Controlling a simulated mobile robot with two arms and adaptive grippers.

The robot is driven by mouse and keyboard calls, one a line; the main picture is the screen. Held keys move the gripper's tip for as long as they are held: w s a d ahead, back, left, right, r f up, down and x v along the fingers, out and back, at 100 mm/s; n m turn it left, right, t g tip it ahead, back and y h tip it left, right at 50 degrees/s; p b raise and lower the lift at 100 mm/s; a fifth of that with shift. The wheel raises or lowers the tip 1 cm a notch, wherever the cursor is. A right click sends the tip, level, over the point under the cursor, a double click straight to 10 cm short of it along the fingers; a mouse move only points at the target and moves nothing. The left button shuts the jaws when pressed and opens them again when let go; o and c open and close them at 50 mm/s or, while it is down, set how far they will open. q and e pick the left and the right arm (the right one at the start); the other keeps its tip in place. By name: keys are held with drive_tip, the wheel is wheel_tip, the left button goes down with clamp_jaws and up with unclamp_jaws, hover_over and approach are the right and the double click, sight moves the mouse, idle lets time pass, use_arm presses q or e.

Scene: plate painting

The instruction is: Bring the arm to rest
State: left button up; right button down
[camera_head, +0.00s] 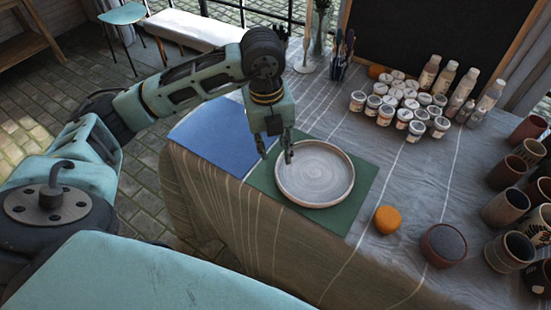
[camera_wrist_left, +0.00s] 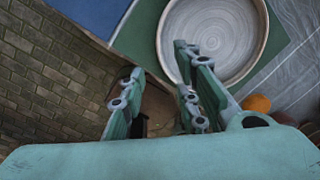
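My left gripper (camera_head: 275,156) hangs with its fingers pointing down beside the left rim of a round pale plate (camera_head: 315,174). Its fingers stand apart with nothing between them. The plate lies on a green mat (camera_head: 357,205) and also shows in the left wrist view (camera_wrist_left: 213,38), beyond the open fingers of the left gripper (camera_wrist_left: 160,85). The plate looks empty, with faint rings on its surface. In the head view I cannot tell the exact height of the fingertips above the table. My right gripper is not in view.
A blue mat (camera_head: 215,132) lies left of the green one. An orange sponge (camera_head: 387,219) and a dark red pot (camera_head: 442,245) sit to the right. Paint jars (camera_head: 404,118), bottles (camera_head: 445,77) and a brush holder (camera_head: 338,68) stand behind; several pots line the right edge.

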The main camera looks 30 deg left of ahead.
use_arm(q)
drive_tip(key=shift+r, duration=0.6)
